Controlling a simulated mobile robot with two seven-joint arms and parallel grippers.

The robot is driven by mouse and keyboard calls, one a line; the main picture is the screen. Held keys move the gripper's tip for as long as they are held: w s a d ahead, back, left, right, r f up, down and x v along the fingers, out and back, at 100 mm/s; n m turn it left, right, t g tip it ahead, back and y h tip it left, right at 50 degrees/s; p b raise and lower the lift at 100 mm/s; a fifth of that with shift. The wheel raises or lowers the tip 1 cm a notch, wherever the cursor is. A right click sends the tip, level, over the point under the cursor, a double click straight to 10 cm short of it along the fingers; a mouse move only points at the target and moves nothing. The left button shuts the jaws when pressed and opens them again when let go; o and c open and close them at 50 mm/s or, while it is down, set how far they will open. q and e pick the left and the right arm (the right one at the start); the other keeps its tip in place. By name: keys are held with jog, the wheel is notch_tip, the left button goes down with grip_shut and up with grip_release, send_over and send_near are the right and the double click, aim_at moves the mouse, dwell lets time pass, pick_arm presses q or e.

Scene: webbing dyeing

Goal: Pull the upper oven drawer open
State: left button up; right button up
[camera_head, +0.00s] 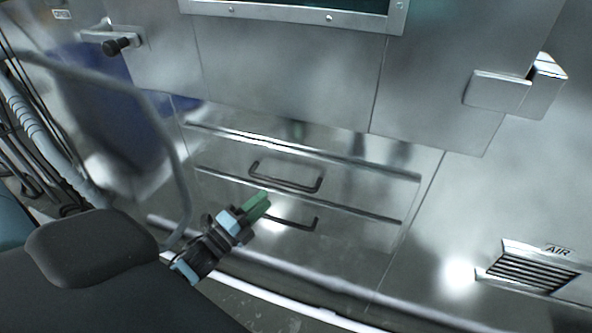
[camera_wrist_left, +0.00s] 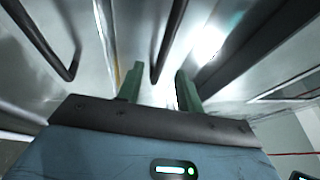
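The upper oven drawer (camera_head: 355,187) is a steel front that looks shut. Its black U-shaped handle (camera_head: 285,183) shows whole in the head view. The lower drawer's black handle (camera_head: 297,225) is partly hidden behind my left gripper (camera_head: 258,206). The gripper has green fingers and is in front of the drawers, just below and left of the upper handle. In the left wrist view its fingers (camera_wrist_left: 159,88) are apart, with the end of a dark handle (camera_wrist_left: 168,45) seen between their tips. Contact cannot be told. My right gripper is not in view.
Steel oven panels with a window frame (camera_head: 300,13) are above the drawers. A grey bent pipe (camera_head: 170,125) and hoses stand at the left. An air vent (camera_head: 530,270) is at the lower right. A rail runs along the bottom front.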

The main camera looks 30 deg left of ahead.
aim_at(281, 181)
pick_arm(q)
jog(key=x, duration=0.8)
jog(key=shift+r+p, duration=0.2)
jog(key=shift+p, duration=0.1)
jog(key=shift+s, duration=0.1)
grip_shut()
